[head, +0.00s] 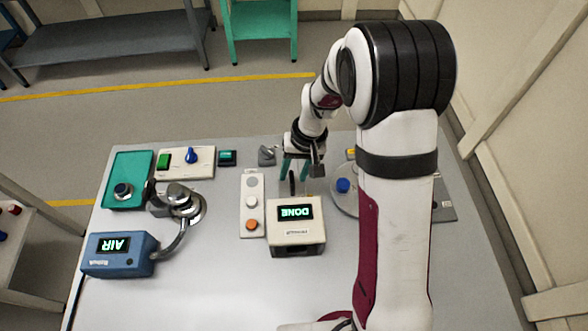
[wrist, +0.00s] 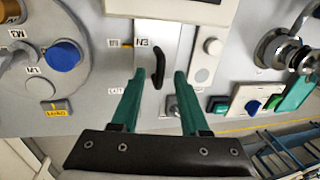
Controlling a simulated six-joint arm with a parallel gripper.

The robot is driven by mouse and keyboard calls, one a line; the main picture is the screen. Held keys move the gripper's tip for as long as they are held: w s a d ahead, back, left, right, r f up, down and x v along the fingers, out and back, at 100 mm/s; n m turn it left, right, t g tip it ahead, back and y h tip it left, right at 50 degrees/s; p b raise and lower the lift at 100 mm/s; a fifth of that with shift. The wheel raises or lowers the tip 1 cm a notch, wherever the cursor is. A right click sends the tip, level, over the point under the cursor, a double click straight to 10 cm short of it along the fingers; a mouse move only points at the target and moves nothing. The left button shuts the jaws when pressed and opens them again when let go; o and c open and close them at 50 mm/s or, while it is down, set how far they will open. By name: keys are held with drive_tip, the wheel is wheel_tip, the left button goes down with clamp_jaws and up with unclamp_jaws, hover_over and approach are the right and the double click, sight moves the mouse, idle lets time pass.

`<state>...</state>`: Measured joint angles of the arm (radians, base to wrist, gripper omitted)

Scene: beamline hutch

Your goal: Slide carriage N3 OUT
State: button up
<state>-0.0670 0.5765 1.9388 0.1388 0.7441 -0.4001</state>
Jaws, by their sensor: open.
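Carriage N3 shows in the wrist view as a light grey plate (wrist: 150,27) with an "N3" label. Its dark upright handle (wrist: 158,64) stands on the plate, and it also shows in the head view (head: 291,183). My gripper (wrist: 160,74) has two teal fingers, open, one on each side of the handle's lower end in the wrist view. A gap shows between each finger and the handle. In the head view my gripper (head: 295,170) is just behind the white box (head: 296,238) whose display reads DONE. The height of the fingertips over the plate is hard to judge.
A button strip (head: 252,188) lies left of the carriage. A round plate (head: 343,204) with a blue knob (head: 343,185) is on the right, partly behind my arm. A blue AIR box (head: 118,265) and a metal fitting (head: 180,198) are further left.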

drive_tip(key=shift+f, duration=0.1)
clamp_jaws()
idle(1.4)
